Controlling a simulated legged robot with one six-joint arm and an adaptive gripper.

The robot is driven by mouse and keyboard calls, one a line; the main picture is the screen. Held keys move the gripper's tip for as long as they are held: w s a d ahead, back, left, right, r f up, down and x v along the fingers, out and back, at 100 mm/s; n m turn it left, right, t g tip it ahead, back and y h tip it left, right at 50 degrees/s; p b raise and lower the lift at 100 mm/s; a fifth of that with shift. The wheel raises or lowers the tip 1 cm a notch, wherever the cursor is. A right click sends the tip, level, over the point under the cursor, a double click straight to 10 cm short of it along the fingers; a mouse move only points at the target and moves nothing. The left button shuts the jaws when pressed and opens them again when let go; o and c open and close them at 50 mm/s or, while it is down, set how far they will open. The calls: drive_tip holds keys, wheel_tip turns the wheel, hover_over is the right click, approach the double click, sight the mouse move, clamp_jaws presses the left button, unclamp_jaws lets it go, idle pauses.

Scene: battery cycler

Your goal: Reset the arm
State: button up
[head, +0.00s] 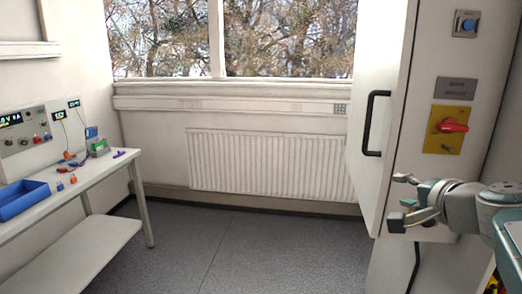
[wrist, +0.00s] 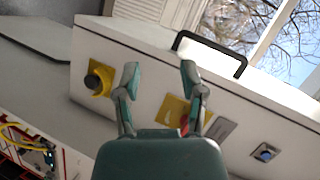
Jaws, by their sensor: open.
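My gripper (head: 398,199) is at the right of the head view, with my arm folded in from the right edge. Its two fingers are spread apart and nothing is between them. The wrist view also shows my gripper (wrist: 160,75) open and empty. It is in front of a tall white cabinet (head: 385,60) and touches nothing that I can see. The cabinet carries a red rotary switch on a yellow plate (head: 449,128), a blue button (head: 467,24) and a black door handle (head: 373,123). In the wrist view the fingers partly cover the red switch.
A bench (head: 138,165) at the left holds a blue bin (head: 22,200), a green block (head: 99,148) and small coloured parts. A radiator (head: 265,163) is under the window. The grey floor (head: 240,250) between bench and cabinet is clear.

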drive_tip(key=s+a+f+n+g+y, duration=0.2)
drive_tip(key=s+a+f+n+g, duration=0.35)
drive_tip(key=a+f, duration=0.5)
drive_tip(key=s+a+f+n+g+h, duration=0.3)
drive_tip(key=s+f+n, duration=0.5)
drive_tip(key=s, duration=0.3)
drive_tip(key=shift+a+f, duration=0.25)
drive_tip(key=shift+a, duration=0.3)
